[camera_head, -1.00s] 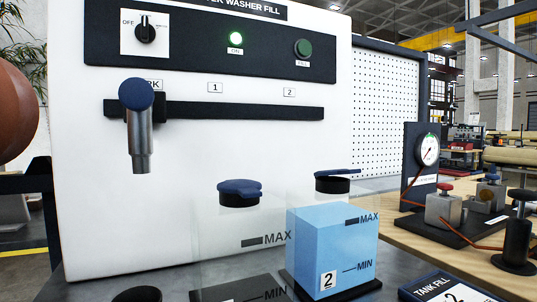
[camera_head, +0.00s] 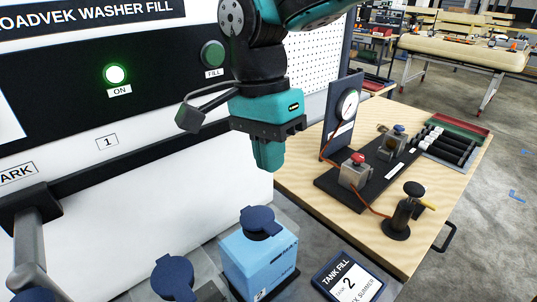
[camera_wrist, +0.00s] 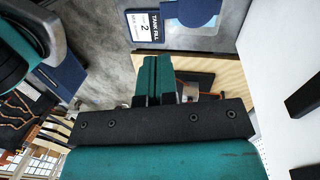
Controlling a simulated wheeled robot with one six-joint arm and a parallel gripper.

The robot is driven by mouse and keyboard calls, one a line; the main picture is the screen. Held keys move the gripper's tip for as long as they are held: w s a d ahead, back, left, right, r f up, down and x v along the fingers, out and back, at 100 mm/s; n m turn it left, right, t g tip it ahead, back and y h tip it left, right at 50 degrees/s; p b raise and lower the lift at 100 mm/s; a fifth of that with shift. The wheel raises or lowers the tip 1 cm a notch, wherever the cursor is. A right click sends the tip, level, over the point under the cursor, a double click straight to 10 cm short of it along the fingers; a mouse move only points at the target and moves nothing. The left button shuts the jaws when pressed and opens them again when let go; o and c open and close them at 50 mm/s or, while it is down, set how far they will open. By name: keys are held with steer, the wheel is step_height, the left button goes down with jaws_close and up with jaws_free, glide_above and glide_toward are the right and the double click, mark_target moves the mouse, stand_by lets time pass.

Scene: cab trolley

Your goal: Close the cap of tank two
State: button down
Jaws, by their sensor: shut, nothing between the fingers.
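Tank two (camera_head: 262,264) is a box-shaped tank with light blue fluid, standing on the grey bench in the head view. Its round dark blue cap (camera_head: 257,219) lies over the dark neck; I cannot tell whether it is fully seated. A blue cap also shows at the top edge of the wrist view (camera_wrist: 198,11). My gripper (camera_head: 268,163) points down, above and behind tank two's cap, apart from it. Its teal fingers are together and empty, and they show in the wrist view too (camera_wrist: 149,80).
Tank one's blue cap (camera_head: 173,276) is to the left of tank two. A tank fill card (camera_head: 348,279) lies to the right. The wooden table (camera_head: 318,190) carries a gauge panel (camera_head: 343,115), valves and a black-handled fitting (camera_head: 405,211). The white washer panel (camera_head: 150,185) stands behind.

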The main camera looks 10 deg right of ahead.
mark_target(275, 228)
steer(key=shift+m, duration=0.6)
steer(key=f+p, duration=0.1)
steer(key=f, duration=0.3)
steer(key=f+p, duration=0.1)
steer(key=f, duration=0.3)
steer(key=s+f+p, duration=0.1)
steer(key=f+p, duration=0.1)
steer(key=f, duration=0.2)
steer(key=shift+d, duration=0.2)
steer(key=shift+r, duration=0.1)
